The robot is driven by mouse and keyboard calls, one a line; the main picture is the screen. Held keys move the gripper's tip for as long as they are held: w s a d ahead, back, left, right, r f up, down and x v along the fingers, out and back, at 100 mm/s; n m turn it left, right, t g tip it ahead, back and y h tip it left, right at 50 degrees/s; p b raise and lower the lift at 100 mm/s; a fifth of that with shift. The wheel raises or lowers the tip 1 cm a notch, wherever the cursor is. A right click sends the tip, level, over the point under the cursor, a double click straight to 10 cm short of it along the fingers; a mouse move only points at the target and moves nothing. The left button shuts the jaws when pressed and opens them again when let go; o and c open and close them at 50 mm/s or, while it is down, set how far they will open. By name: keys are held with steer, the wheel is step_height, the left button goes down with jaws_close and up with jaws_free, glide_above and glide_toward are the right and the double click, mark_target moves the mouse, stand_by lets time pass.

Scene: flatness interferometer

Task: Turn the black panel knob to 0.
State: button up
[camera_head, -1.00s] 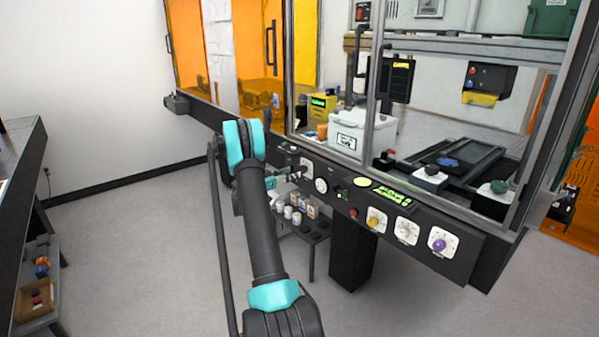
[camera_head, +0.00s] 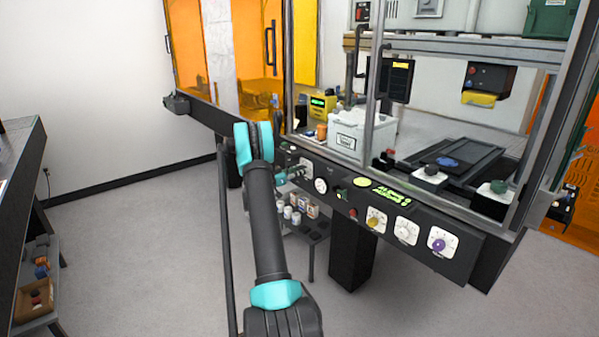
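My gripper (camera_head: 297,173) is at the left end of the dark control panel (camera_head: 456,262), small and partly hidden behind my arm. It is at a white dial plate (camera_head: 308,165). A dark knob seems to be on this plate, but the gripper covers most of it. I cannot tell whether the fingers touch or enclose the knob, or which mark it points to. The finger opening is too small to make out.
Right along the panel are a round gauge (camera_head: 321,186), a green display (camera_head: 390,194), a red button (camera_head: 353,213), and yellow (camera_head: 373,222), white (camera_head: 403,231) and purple (camera_head: 438,244) knobs. A small shelf (camera_head: 314,228) with jars stands below. Open floor lies left.

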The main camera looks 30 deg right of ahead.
steer(key=c, duration=0.4)
steer(key=m, duration=2.8)
steer(key=shift+s+f+m+t, duration=0.15)
steer(key=shift+f+m+t, duration=0.15)
steer(key=shift+t, duration=0.1)
stand_by(1.1)
stand_by(0.5)
